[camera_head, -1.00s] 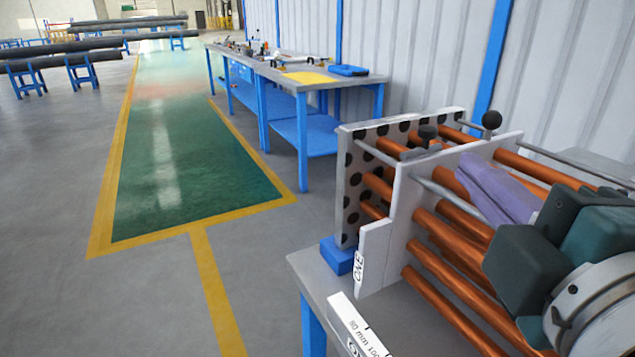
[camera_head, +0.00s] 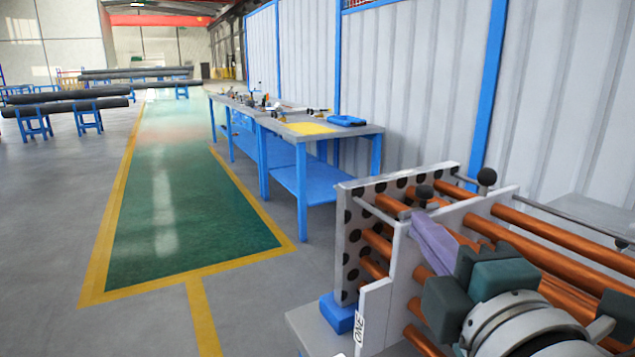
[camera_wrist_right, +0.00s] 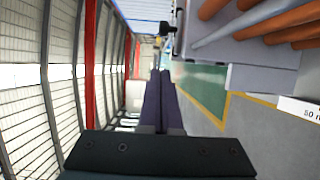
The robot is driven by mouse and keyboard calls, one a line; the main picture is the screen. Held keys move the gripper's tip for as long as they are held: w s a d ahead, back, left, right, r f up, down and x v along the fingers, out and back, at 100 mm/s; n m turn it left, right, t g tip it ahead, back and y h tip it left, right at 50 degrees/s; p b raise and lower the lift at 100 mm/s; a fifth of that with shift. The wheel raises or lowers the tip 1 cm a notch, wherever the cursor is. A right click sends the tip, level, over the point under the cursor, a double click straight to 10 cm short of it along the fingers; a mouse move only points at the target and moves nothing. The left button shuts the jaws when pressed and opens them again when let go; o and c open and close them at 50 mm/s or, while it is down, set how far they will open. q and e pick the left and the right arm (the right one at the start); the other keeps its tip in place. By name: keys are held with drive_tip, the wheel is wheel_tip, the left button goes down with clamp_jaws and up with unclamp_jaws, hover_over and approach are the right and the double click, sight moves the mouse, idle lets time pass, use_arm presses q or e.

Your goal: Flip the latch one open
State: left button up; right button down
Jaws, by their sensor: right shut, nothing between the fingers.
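The flanged shell is a bundle of copper tubes (camera_head: 560,263) passing through a plain pale plate (camera_head: 402,282) and a dotted plate (camera_head: 351,250). A label reading ONE (camera_head: 359,328) is on the pale plate's lower left edge. Two black knobs stand at the top, a nearer one (camera_head: 425,192) and a farther one (camera_head: 487,177). I cannot tell which part is the latch. My right gripper (camera_head: 420,222) has purple fingers, shut and empty, just below the nearer knob in the picture; contact is unclear. The wrist view shows the fingers (camera_wrist_right: 160,80) together, with a black knob (camera_wrist_right: 166,28) beyond. My left gripper is out of view.
A blue-legged workbench (camera_head: 310,135) with tools and a yellow sheet stands behind, along a corrugated wall (camera_head: 420,90). Green marked floor (camera_head: 165,215) lies open to the left. Racks with dark pipes (camera_head: 65,105) stand far left.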

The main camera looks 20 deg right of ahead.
sight(427, 205)
drive_tip(key=w+d, duration=0.2)
drive_tip(key=w+d+p, duration=0.1)
drive_tip(key=w+d, duration=0.1)
drive_tip(key=w, duration=0.1)
drive_tip(key=shift+w+d, duration=0.3)
drive_tip(key=shift+d, duration=0.15)
drive_tip(key=d, duration=0.3)
drive_tip(key=shift+d+f, duration=0.1)
drive_tip(key=shift+d, duration=0.15)
drive_tip(key=shift+w, duration=0.1)
